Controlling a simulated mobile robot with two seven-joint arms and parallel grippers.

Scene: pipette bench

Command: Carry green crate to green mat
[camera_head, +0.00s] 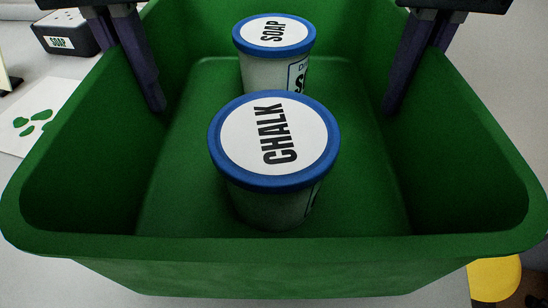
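The green crate (270,247) fills most of the head view, upright and close to the camera. A tub with a blue rim and a white lid marked CHALK (270,140) stands in its middle. A similar tub marked SOAP (273,34) stands behind it. My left gripper (152,98) is at the crate's left wall, with dark finger parts reaching down inside it. My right gripper (392,98) is placed the same way at the right wall. Both look shut on the walls; their outer sides are hidden. I cannot make out a plain green mat.
A white sheet with green blotches (35,120) lies on the grey surface left of the crate. A dark box labelled SOAP (65,33) stands behind it at the upper left. A round yellow thing (495,278) shows at the lower right, partly hidden by the crate.

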